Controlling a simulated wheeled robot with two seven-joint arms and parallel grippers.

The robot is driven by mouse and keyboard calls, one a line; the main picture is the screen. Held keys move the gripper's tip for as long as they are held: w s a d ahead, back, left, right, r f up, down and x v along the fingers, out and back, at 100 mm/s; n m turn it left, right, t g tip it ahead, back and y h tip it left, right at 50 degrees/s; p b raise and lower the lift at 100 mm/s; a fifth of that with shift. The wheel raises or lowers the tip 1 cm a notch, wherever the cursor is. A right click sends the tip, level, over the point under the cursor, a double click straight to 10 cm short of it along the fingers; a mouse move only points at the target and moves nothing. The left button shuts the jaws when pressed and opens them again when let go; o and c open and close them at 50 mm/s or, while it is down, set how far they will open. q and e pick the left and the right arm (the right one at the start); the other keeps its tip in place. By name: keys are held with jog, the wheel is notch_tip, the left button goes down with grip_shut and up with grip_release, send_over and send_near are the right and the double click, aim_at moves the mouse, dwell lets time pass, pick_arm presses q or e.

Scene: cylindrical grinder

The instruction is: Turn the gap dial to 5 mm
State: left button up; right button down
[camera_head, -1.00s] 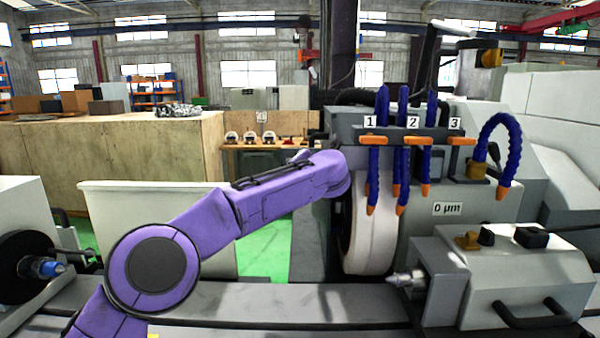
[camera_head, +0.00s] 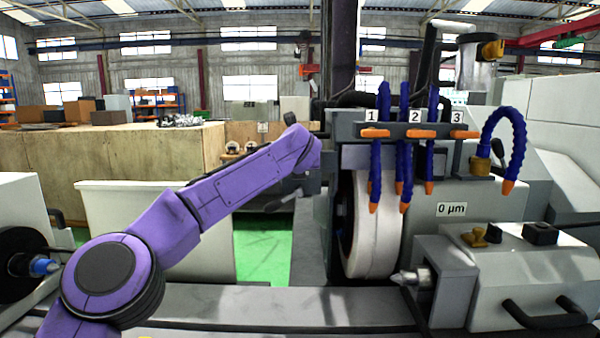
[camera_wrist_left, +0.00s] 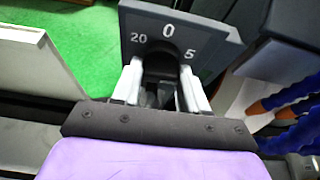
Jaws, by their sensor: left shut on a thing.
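The gap dial plate (camera_wrist_left: 205,35) is dark grey with white marks 20, 0 and 5, seen at the top of the left wrist view. The 0 is at the top middle, 20 to its left and 5 to its right. A dark dial knob (camera_wrist_left: 163,62) sits below the 0. My left gripper (camera_wrist_left: 163,84) is shut on the knob, with a pale finger on each side. Where the knob points is not clear. In the head view my purple left arm reaches up toward the middle, and the hand's grip on the dial does not show clearly. My right gripper is not in view.
The pale grinding wheel (camera_head: 375,225) stands right of my arm, under blue coolant hoses (camera_head: 404,180) with orange tips. A grey tailstock (camera_head: 510,275) is at lower right. Green floor (camera_head: 262,255) shows beyond the machine bed.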

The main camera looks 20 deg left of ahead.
pick_arm(q)
jog(key=shift+a+r+n+h+b, duration=0.2)
jog(key=shift+n+h+b, duration=0.3)
jog(key=shift+n+b, duration=0.25)
jog(key=o, duration=1.1)
jog(key=shift+d, duration=0.1)
jog(key=shift+w+f, duration=0.15)
jog(key=shift+f, duration=0.05)
jog(key=b+v, duration=0.5)
jog(key=v, duration=0.5)
jog(key=shift+s, duration=0.35)
